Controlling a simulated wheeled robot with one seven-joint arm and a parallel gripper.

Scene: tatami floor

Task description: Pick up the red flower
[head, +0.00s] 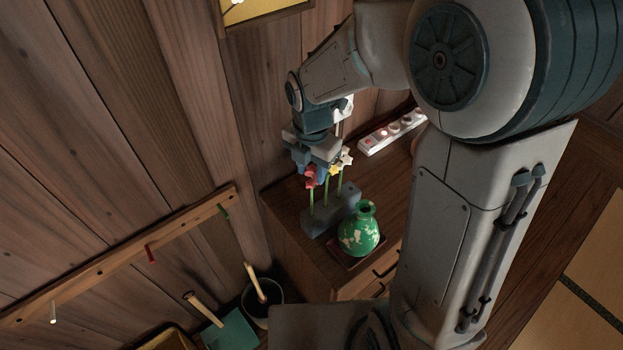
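The red flower (311,177) stands on a green stem in a grey block holder (322,217) on top of a wooden cabinet. A yellow flower (333,170) and a white flower (346,157) stand beside it in the same holder. My gripper (312,164) is right above and at the flowers, pointing down, and partly covers them. The fingers are small and overlap the flower heads, so I cannot tell whether they are open or touching the red flower.
A green vase (359,234) with pale patches stands on a small tray just right of the holder. A white power strip (391,131) lies behind. A peg rail (120,258) runs along the wooden wall. A dark bucket (262,301) stands below left.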

